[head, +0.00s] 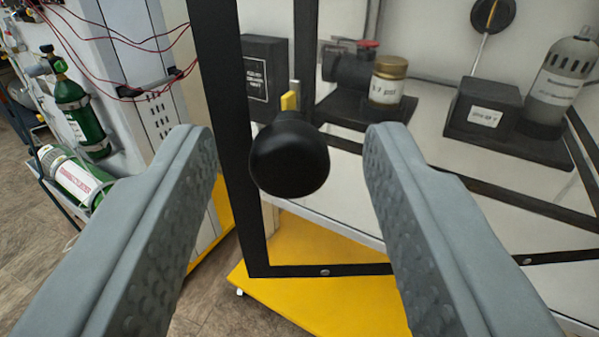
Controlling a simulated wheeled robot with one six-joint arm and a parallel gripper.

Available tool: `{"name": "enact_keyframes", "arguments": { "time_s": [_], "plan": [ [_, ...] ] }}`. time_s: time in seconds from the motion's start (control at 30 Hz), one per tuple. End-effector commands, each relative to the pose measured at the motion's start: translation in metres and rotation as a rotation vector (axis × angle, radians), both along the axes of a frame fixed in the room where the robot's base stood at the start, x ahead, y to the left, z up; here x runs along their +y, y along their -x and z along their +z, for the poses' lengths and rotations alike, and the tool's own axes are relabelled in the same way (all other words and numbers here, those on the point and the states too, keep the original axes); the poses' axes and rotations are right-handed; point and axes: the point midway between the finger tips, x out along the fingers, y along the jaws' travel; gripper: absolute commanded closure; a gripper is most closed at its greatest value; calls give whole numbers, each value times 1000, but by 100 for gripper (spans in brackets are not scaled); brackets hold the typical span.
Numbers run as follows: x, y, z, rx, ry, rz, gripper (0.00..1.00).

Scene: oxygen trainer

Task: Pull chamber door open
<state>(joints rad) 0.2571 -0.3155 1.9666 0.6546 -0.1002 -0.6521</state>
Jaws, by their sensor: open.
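The chamber door is a clear pane in a black frame (228,130). Its lower bar crosses in front of the yellow base, and the frame appears to stand out from the chamber's own dark post (304,50), so the door looks ajar. A round black knob (289,158) sits on the door near its left upright, with a small yellow piece behind it. My gripper (290,145) is open, with one grey finger on each side of the knob. Gaps show between the knob and both fingers. The knob hides part of the chamber's lower left corner.
Inside the chamber are a jar with a gold lid (387,80), a grey bottle (562,85) and dark labelled blocks (486,118). A yellow base (310,290) lies below. Green cylinders (80,115) and red wires are at left. Brown floor (30,260) shows lower left.

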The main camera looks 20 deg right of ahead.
Motion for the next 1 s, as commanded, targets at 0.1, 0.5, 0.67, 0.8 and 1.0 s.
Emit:
{"name": "enact_keyframes", "arguments": {
  "time_s": [0.1, 0.5, 0.67, 0.8, 1.0],
  "plan": [
    [0, 0, 0, 0, 0, 0, 56],
    [3, 9, 1, -1, -1, 0, 56],
    [10, 29, 1, -3, -1, 1, 56],
    [15, 45, 1, -3, -1, 1, 56],
    [22, 65, 1, -2, -2, 1, 56]
  ]
}}
